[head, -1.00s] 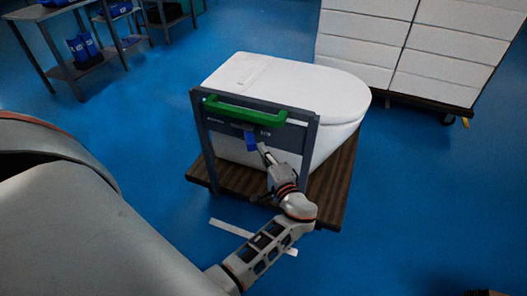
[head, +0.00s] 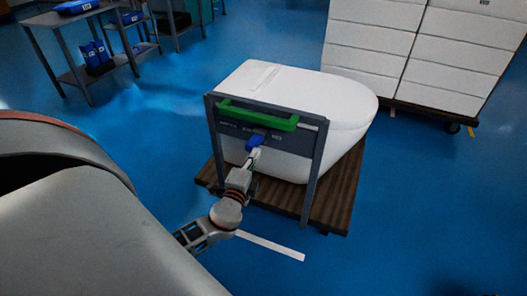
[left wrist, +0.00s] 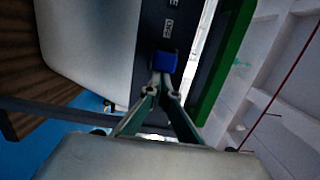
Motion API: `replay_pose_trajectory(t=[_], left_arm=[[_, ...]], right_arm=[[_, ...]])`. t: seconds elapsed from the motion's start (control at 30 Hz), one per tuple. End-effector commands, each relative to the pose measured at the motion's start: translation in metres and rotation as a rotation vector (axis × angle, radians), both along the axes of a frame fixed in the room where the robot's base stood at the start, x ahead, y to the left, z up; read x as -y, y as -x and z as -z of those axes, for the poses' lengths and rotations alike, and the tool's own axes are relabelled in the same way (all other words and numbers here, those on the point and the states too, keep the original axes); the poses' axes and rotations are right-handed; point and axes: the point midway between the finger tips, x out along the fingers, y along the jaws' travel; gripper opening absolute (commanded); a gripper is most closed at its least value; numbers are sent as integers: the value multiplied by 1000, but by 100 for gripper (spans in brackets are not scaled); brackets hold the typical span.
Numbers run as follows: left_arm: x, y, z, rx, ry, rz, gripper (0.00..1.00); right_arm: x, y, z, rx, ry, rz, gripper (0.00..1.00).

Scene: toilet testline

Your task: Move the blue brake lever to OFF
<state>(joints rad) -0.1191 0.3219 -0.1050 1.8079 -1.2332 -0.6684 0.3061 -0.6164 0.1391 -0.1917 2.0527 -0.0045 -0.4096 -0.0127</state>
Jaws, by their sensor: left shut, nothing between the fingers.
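The blue brake lever (head: 255,141) is on the dark grey panel (head: 230,130) of the cart's handle frame, below the green handle bar (head: 258,116). It slants in the head view. My left gripper (head: 254,154) is shut and empty, with its tips right at the lever's lower end. In the left wrist view, the lever (left wrist: 164,62) shows as a blue block just beyond the closed fingertips (left wrist: 160,80). The tips look to touch it or nearly so. My right gripper is not in view.
A white toilet (head: 300,85) stands on the cart's brown wooden deck (head: 335,205), behind the frame. White stacked boxes (head: 400,50) stand at back right. A metal table (head: 60,20) with blue bins is at back left. The blue floor right of the cart is clear.

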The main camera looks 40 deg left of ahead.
Motion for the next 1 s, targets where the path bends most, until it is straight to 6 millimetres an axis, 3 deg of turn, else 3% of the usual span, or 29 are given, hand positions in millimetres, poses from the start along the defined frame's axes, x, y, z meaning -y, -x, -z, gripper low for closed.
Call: replay_pose_trajectory(t=[0.07, 0.2, 0.47, 1.0], left_arm=[[-7, 6, 8, -11, -5, 62, 0], [-15, 9, 8, -10, 0, 144, 0], [-31, 13, 6, -5, 2, 135, 0], [-51, 14, 0, 2, -2, 127, 0]], right_arm=[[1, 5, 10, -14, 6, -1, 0], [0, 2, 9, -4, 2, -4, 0], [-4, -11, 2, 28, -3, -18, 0], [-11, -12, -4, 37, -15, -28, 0]])
